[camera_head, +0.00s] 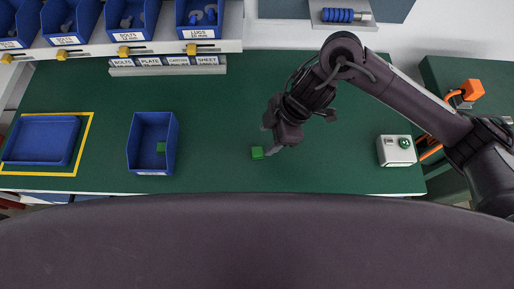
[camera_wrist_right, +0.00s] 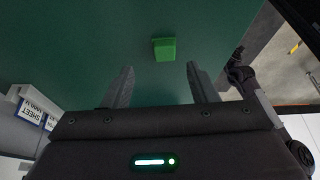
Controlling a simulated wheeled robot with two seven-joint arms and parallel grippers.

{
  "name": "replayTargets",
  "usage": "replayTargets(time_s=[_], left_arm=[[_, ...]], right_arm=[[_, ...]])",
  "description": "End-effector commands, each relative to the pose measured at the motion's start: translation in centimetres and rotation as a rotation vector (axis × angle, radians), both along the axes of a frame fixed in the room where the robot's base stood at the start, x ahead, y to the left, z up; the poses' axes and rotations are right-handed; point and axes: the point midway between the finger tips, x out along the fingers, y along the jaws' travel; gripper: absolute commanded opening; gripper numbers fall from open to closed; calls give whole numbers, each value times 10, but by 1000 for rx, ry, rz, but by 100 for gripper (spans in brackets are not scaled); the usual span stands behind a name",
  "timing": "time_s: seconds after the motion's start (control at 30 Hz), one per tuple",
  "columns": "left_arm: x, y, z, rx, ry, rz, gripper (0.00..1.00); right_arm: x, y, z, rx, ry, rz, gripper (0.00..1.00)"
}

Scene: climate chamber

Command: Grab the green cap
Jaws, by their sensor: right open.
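A small green cap (camera_head: 257,153) lies on the green tabletop near the front middle of the table. It also shows in the right wrist view (camera_wrist_right: 164,49), ahead of the fingertips and roughly between their lines. My right gripper (camera_head: 270,139) is just to the right of and above the cap in the head view. In the wrist view my right gripper (camera_wrist_right: 160,70) has its two fingers apart with nothing between them. My left gripper is not in view.
An empty blue tray (camera_head: 74,162) sits in a yellow-marked square (camera_head: 88,128) at the left. Blue part bins (camera_head: 70,38) line a shelf at the back. A label strip (camera_head: 168,71) stands at the back edge, and a white button box (camera_head: 380,153) at the right. The table's middle is clear.

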Motion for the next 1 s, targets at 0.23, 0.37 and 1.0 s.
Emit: replayTargets(time_s=[0.23,0.37,1.0], left_arm=[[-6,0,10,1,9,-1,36],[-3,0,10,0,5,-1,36],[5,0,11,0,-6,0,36]], right_arm=[[-10,10,-29,1,4,-1,53],[-10,17,-46,2,0,0,53],[-10,20,-53,2,-3,0,11]])
